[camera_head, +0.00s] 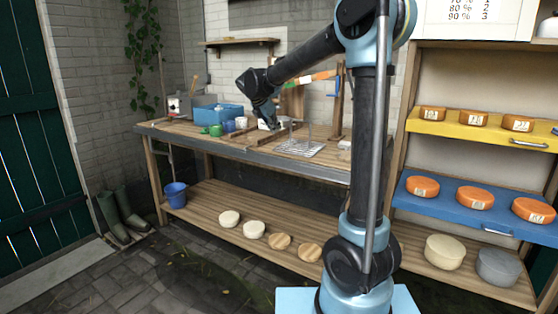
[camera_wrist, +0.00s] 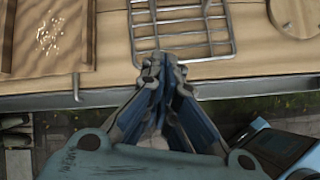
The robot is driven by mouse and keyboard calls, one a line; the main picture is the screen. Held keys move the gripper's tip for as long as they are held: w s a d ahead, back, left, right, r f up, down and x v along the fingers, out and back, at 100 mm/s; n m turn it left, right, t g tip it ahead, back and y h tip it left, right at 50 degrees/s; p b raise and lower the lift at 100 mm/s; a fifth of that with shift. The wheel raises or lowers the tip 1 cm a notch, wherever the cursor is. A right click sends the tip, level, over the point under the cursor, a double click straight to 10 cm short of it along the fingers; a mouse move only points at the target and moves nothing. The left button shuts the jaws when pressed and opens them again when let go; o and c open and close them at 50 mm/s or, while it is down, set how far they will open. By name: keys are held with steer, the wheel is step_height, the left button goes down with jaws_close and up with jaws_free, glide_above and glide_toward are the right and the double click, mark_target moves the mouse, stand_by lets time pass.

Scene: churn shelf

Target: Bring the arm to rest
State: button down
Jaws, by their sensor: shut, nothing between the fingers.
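My gripper (camera_wrist: 160,65) is shut with nothing between its fingertips. In the wrist view it points at the front edge of the wooden workbench (camera_wrist: 110,103), with a wire rack (camera_wrist: 190,58) just beyond the tips. In the head view my arm is raised and bent to the left, and the gripper (camera_head: 275,122) hangs above or near the bench top. I cannot tell the exact height of the fingertips above the bench.
Cheeses sit on the yellow shelf (camera_head: 470,132) and blue shelf (camera_head: 480,214) at right. A blue bucket (camera_head: 176,195) stands at left.

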steer(key=s+d+f+m+g+y, duration=0.1)
steer(key=s+d+f+m, duration=0.2)
steer(key=s+d+m, duration=0.5)
steer(key=s+d+f+m+g, duration=0.2)
steer(key=s+d+f+m, duration=0.15)
steer(key=s+d, duration=0.8)
steer(key=s+d+f+m+y, duration=0.1)
steer(key=s+f+m, duration=0.6)
steer(key=s, duration=0.4)
steer(key=s+f+m+g+y, duration=0.1)
steer(key=s+f+m+y, duration=0.1)
steer(key=s+f+m, duration=0.5)
steer(key=s, duration=0.5)
steer(key=shift+d+f, duration=0.35)
steer(key=shift+w+f, duration=0.2)
steer(key=shift+w, duration=0.3)
